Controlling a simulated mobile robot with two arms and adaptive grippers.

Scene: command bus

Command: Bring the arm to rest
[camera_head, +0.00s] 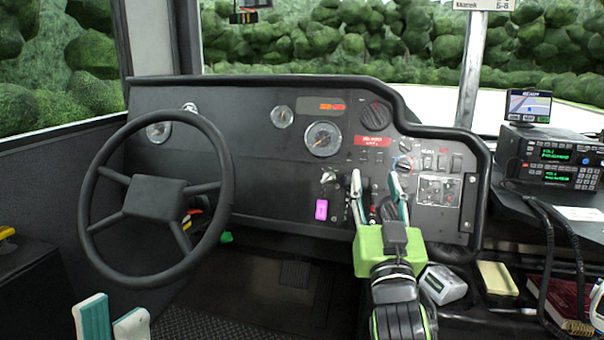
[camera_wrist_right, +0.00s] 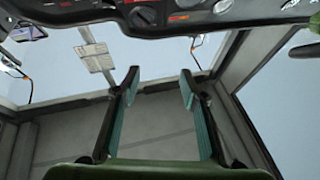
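My right gripper (camera_head: 376,185) reaches up in front of the right part of the dashboard (camera_head: 260,150). Its two teal-lined fingers stand apart with nothing between them. The right wrist view shows the same open, empty fingers (camera_wrist_right: 160,80), with the dashboard along the top edge of that picture. I cannot tell the exact gap between the fingertips and the panel. My left gripper (camera_head: 112,312) shows only its fingertips at the bottom left of the head view, below the steering wheel. They are apart and hold nothing visible.
The steering wheel (camera_head: 215,150) stands at the left. A pink tag (camera_head: 321,210) hangs near the key switch, left of my right gripper. A radio unit (camera_head: 552,160) with a small screen (camera_head: 528,106) is at the right, above a shelf holding a grey box (camera_head: 443,284) and yellow block (camera_head: 497,279).

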